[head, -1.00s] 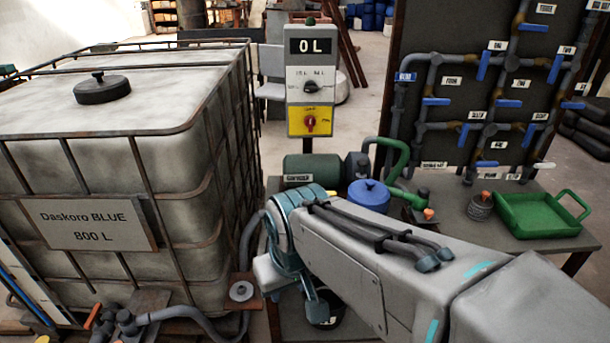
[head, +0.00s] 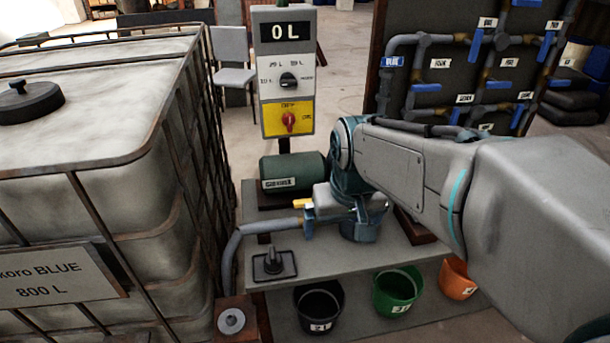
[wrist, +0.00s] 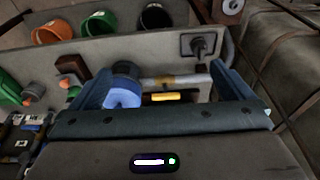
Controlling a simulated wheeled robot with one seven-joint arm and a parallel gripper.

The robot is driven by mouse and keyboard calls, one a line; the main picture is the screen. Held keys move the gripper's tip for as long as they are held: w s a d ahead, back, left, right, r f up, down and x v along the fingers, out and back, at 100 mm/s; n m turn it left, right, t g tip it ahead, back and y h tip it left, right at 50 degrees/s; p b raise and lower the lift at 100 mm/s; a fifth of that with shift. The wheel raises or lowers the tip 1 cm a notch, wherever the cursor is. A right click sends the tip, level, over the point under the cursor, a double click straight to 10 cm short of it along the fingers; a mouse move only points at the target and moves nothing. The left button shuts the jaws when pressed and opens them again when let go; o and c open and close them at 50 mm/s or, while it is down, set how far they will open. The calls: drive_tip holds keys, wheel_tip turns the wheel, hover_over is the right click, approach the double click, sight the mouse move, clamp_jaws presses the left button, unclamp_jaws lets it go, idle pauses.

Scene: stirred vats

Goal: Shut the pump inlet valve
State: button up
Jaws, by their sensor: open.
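A short yellow lever (head: 302,204) sits at a brass section of the grey pipe (head: 268,227) left of the pump; I take it to be the inlet valve. In the wrist view the yellow lever (wrist: 165,97) looks roughly parallel to the pipe (wrist: 192,79). My gripper (head: 314,212) is at the pipe in the head view, partly hidden by my arm. In the wrist view my gripper (wrist: 166,76) is open, with the lever between its fingers in the picture. I cannot tell whether it touches. A blue rounded part (wrist: 122,93) shows beside the left finger.
A control post (head: 285,70) reading 0 L stands behind the bench. The big tank (head: 90,180) is left. A black fitting (head: 273,264) stands on the bench's front edge, near the pipe. Black (head: 320,305), green (head: 397,291) and orange (head: 457,279) buckets stand below.

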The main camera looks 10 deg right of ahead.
drive_tip(key=w+g, duration=0.1)
drive_tip(key=w, duration=1.6)
drive_tip(key=w+f+g, duration=0.1)
drive_tip(key=w+f, duration=0.8)
drive_tip(key=w, duration=0.4)
wheel_tip(320, 180, down, 13)
drive_tip(key=shift+f+p, duration=0.15)
drive_tip(key=shift+p, duration=0.15)
drive_tip(key=c, duration=0.7)
